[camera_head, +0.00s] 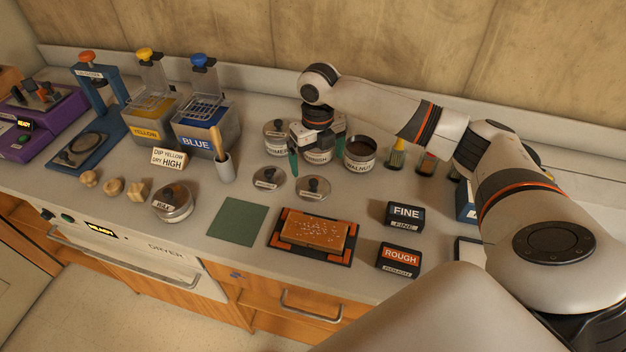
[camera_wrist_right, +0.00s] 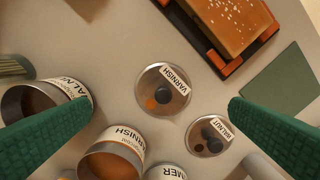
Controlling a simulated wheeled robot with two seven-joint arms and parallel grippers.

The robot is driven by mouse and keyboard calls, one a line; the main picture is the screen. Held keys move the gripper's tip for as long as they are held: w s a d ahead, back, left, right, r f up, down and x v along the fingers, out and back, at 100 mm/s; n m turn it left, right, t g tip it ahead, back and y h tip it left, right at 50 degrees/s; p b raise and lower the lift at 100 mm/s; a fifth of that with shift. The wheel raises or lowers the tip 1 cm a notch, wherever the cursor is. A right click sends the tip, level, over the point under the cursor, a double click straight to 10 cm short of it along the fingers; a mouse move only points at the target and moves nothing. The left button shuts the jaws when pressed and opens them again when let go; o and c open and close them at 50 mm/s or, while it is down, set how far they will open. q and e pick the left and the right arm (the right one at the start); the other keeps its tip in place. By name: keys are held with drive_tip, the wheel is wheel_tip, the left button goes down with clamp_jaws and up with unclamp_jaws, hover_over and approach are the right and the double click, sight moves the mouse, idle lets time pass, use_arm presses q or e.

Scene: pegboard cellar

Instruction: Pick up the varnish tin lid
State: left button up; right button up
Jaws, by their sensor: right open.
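The varnish tin lid (camera_head: 314,188) is a round metal disc with a dark knob and a VARNISH label, flat on the bench. In the right wrist view the lid (camera_wrist_right: 150,78) lies ahead of and between the finger tips, untouched. My right gripper (camera_head: 314,158) is open and empty above the open varnish tin (camera_head: 318,158), behind the lid; its green fingers (camera_wrist_right: 162,106) are wide apart. The similar walnut lid (camera_head: 268,178) lies to the left, and in the wrist view it (camera_wrist_right: 197,143) is near the right finger. My left gripper is not in view.
The open walnut tin (camera_head: 360,153) and a primer tin (camera_head: 277,143) flank the varnish tin. In front lie a wooden block on a dark tray (camera_head: 282,243) and a green mat (camera_head: 237,221). A brush cup (camera_head: 226,168) stands left of the lids. FINE (camera_head: 405,214) and ROUGH blocks lie right.

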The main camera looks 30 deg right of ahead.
sight(314, 181)
wheel_tip(314, 181, down, 3)
drive_tip(key=shift+f, duration=0.2)
drive_tip(key=shift+w+d+f+p, duration=0.1)
drive_tip(key=shift+w+f+p, duration=0.1)
drive_tip(key=shift+f+p, duration=0.15)
drive_tip(key=f, duration=0.1)
drive_tip(key=f+p, duration=0.1)
drive_tip(key=f, duration=0.2)
drive_tip(key=shift+w+a, duration=0.3)
drive_tip(key=shift+a, duration=0.05)
drive_tip(key=shift+f, duration=0.35)
drive_tip(key=shift+d, duration=0.1)
drive_tip(key=c, duration=0.4)
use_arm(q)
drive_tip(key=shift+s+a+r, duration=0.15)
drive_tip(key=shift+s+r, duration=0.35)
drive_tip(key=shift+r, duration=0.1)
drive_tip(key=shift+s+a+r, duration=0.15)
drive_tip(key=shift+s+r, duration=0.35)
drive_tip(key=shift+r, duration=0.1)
use_arm(e)
drive_tip(key=c, duration=0.5)
